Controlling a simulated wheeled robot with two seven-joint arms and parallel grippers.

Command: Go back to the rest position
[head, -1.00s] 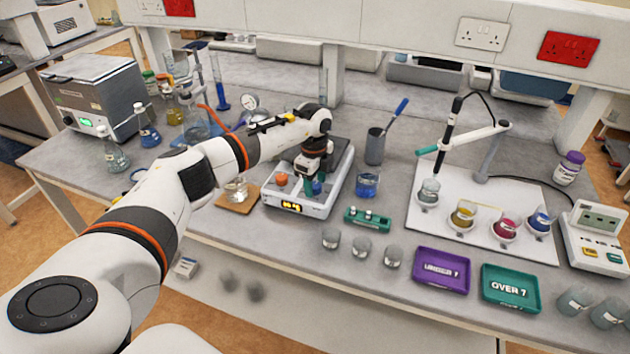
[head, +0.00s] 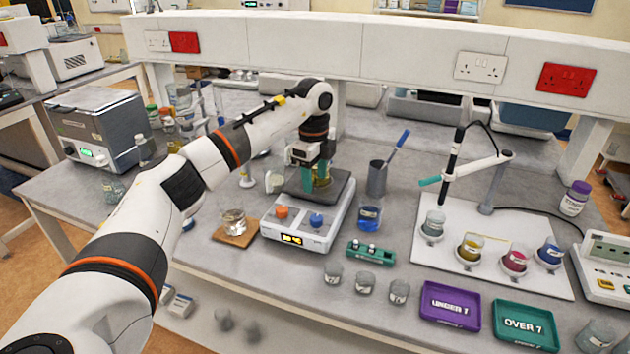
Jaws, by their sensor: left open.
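My left arm reaches in from the lower left. Its gripper (head: 317,182) points down, with teal fingers apart, over the dark top plate (head: 341,190) of the white stirrer (head: 318,238). Something yellowish shows between or behind the fingers; I cannot tell whether it stands on the plate or touches them. The stirrer's orange knob (head: 281,212), blue knob (head: 316,219) and lit display (head: 291,240) are clear of the gripper. My right gripper is not in view.
A beaker on a wooden board (head: 235,237) stands left of the stirrer, a blue-liquid beaker (head: 369,218) right of it. A green rack (head: 371,253), several small beakers and purple (head: 450,305) and teal (head: 526,325) trays lie at the front. A shelf (head: 400,50) spans the back.

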